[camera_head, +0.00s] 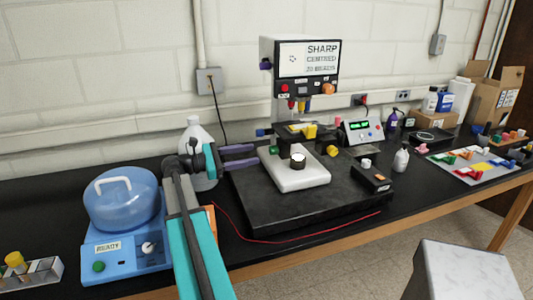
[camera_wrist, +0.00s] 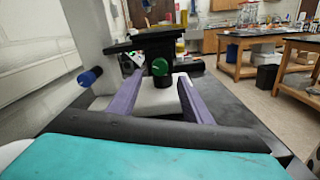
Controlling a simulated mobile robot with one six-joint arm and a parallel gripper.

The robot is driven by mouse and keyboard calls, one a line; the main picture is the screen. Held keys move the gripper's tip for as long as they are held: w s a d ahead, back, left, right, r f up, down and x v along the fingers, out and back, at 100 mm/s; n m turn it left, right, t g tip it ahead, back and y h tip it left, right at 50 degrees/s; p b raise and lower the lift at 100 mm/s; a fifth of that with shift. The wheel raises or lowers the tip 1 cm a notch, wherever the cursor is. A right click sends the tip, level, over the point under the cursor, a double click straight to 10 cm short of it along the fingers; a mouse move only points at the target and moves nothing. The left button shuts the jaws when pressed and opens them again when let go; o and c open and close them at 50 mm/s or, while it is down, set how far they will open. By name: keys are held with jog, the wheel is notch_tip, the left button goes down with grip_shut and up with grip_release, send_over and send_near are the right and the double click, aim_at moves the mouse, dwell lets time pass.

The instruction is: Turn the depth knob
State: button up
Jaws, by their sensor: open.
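The bench machine has a black stage (camera_head: 300,133) carrying several coloured knobs. A green knob (camera_wrist: 160,67) faces me in the wrist view, and a blue knob (camera_wrist: 90,76) sits lower to its left. In the head view a yellow knob (camera_head: 332,151) is at the stage's right. No readable label shows which knob sets depth. My gripper (camera_head: 258,154) is open, its two purple fingers reaching in from the left. In the wrist view the fingers lie either side of the green knob; I cannot tell whether they touch it.
A white block (camera_head: 300,178) with a small round part (camera_head: 298,160) sits on the machine's black base (camera_head: 275,212). A blue tank unit (camera_head: 122,205) and a white bottle (camera_head: 195,135) stand near my arm. A red wire (camera_head: 290,241) runs along the bench front.

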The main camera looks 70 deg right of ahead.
aim_at(270, 151)
jog(key=shift+p+x, duration=0.8)
jog(key=shift+x, duration=2.7)
jog(key=c, duration=1.1)
